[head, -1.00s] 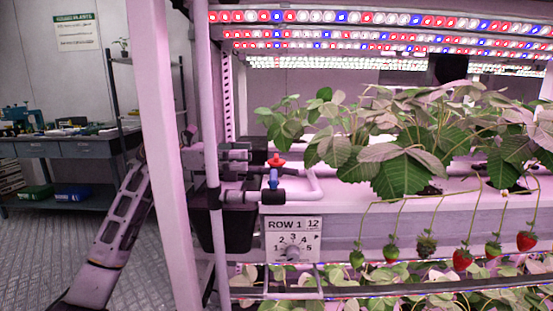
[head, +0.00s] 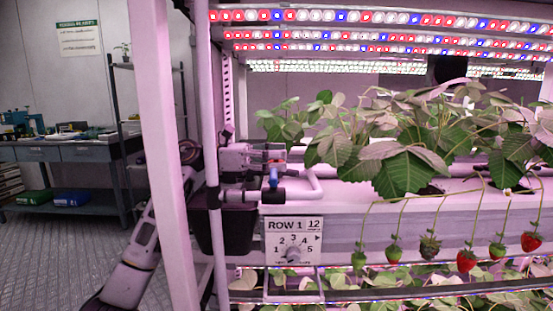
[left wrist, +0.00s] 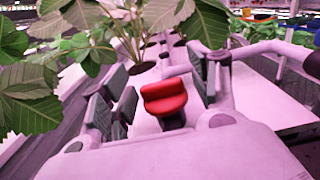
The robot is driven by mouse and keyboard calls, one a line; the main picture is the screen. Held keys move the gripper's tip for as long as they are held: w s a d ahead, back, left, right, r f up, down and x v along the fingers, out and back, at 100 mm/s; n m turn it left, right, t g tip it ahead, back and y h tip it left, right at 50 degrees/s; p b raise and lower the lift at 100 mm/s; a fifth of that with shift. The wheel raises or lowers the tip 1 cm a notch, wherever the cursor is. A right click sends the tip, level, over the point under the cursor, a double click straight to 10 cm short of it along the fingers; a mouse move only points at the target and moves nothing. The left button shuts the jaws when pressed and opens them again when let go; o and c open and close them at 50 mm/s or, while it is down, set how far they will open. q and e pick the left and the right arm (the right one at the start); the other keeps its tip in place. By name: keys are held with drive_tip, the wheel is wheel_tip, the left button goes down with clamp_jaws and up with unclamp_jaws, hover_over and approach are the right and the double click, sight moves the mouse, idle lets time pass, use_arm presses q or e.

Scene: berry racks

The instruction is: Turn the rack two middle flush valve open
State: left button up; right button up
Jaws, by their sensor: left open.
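The flush valve has a red handle on a blue body (head: 273,180), set in the white pipe at the left end of the rack, above the "ROW 1" dial. My left gripper (head: 264,157) reaches in from the left behind the post, at the height of the handle, and covers most of it in the head view. In the left wrist view the red handle (left wrist: 165,98) sits between the two fingers of my left gripper (left wrist: 160,85). The fingers are open, with a gap on both sides of the handle. My right gripper is out of view.
The rack post (head: 163,150) stands in front of my left arm. The ROW 1 dial panel (head: 293,240) is below the valve, with a dark bin (head: 222,230) to its left. Leafy strawberry plants (head: 400,150) fill the tray to the right.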

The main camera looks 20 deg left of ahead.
use_arm(q)
drive_tip(key=shift+c, duration=0.2)
drive_tip(key=c, duration=0.9)
